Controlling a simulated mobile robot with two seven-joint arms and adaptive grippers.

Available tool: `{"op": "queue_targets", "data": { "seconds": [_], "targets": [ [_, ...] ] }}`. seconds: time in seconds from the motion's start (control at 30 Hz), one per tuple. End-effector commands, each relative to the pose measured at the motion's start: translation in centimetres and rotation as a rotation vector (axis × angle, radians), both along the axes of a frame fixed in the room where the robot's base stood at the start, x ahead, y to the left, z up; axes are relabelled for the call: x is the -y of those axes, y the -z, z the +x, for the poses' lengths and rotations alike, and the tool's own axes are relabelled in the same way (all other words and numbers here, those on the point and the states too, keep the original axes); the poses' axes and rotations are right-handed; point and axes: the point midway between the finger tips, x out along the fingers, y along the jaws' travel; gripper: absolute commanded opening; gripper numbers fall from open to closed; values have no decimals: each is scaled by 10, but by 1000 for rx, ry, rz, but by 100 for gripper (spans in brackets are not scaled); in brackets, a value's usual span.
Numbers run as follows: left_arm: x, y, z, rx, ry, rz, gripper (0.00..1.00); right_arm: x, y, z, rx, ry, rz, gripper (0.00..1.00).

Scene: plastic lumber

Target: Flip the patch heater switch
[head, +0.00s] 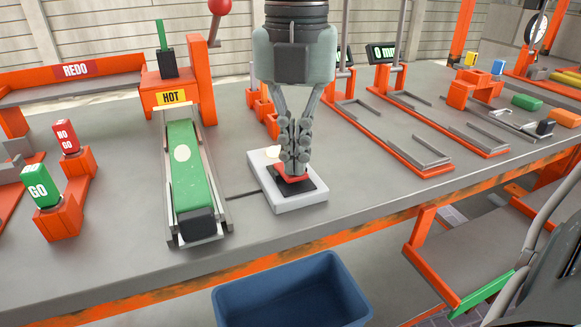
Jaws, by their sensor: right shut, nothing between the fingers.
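The patch heater switch appears to be the red rocker (281,180) on a black plate, set in a white box (300,201) on the grey bench. A dark cable runs from the box's left side toward the green-topped heater track. My right gripper (294,172) points straight down over the box, shut and empty. Its fingertips are at the red rocker and cover part of it. I cannot tell whether they press on it or which way the rocker is tilted. My left gripper is not in view.
Left of the box is a metal track with a green strip (184,160) under an orange HOT stand (171,97). Green GO (41,187) and red NO GO (67,137) blocks stand far left. A blue bin (290,295) is below the front edge. Orange-framed fixtures (420,157) stand right.

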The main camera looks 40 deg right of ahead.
Motion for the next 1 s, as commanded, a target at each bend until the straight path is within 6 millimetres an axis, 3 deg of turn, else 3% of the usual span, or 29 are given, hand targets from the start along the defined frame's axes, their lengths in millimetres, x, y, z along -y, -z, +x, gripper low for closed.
{"op": "queue_targets", "data": {
  "seconds": [0.6, 1.0],
  "targets": [
    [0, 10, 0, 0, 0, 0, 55, 0, 9, 0, 1, 0, -1, 0],
    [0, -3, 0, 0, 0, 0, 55, 0, -12, 0, 1, 1, -1, 0]
  ]
}}
